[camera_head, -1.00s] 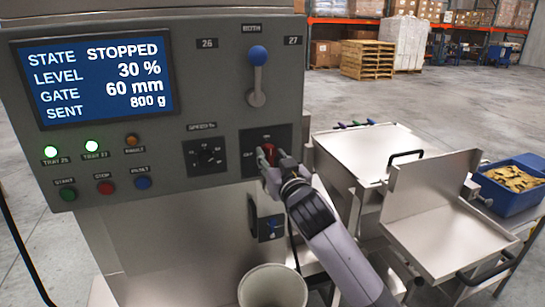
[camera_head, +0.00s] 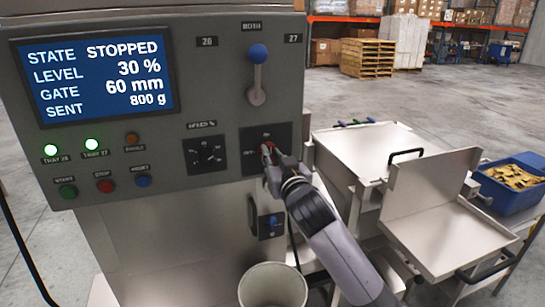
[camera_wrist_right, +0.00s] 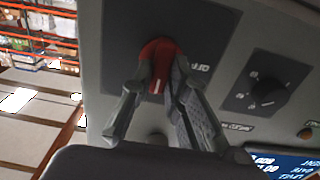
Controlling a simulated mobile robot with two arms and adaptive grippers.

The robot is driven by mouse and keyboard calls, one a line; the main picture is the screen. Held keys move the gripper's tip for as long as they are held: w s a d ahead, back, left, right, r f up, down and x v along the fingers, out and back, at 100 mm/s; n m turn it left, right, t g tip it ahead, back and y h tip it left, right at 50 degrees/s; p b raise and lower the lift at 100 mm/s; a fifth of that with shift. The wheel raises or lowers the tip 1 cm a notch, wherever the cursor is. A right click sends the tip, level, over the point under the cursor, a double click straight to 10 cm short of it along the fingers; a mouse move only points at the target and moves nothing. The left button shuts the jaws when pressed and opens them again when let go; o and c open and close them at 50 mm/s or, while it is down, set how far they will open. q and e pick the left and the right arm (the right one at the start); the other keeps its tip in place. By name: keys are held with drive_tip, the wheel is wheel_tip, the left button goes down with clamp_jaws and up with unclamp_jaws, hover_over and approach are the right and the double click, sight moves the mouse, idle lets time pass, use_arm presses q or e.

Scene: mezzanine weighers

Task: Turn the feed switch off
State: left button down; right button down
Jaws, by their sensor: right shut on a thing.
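The feed switch is a red rotary knob (camera_head: 267,151) on a dark plate (camera_head: 281,137) at the lower right of the grey control panel. My right gripper (camera_head: 270,158) is at the knob, with its fingers on either side of it. In the right wrist view the red knob (camera_wrist_right: 158,62) sits between the two fingertips (camera_wrist_right: 157,88), and a white mark shows on it. The gripper is shut on it. The fingers partly hide the knob and its labels. My left gripper is not in view.
The screen (camera_head: 97,75) reads STOPPED, 30 %, 60 mm, 800 g. A speed dial (camera_head: 207,155) is left of the switch; a blue-knobbed lever (camera_head: 258,56) is above. Below stands a pale bucket (camera_head: 272,287). Metal trays (camera_head: 445,225) and a blue bin (camera_head: 512,200) are at right.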

drive_tip(key=shift+n, duration=0.4)
drive_tip(key=shift+s+a+f+n+p, duration=0.1)
drive_tip(key=shift+n+p, duration=1.15)
drive_tip(key=shift+n, duration=1.6)
drive_tip(key=shift+w+a+f+n+p, duration=0.1)
drive_tip(key=shift+n+p, duration=1.2)
drive_tip(key=shift+n, duration=1.6)
drive_tip(key=shift+s+a+f+n+p, duration=0.1)
drive_tip(key=shift+n+p, duration=1.15)
drive_tip(key=shift+n, duration=1.6)
drive_tip(key=c, duration=1.6)
unclamp_jaws()
drive_tip(key=shift+o, duration=0.2)
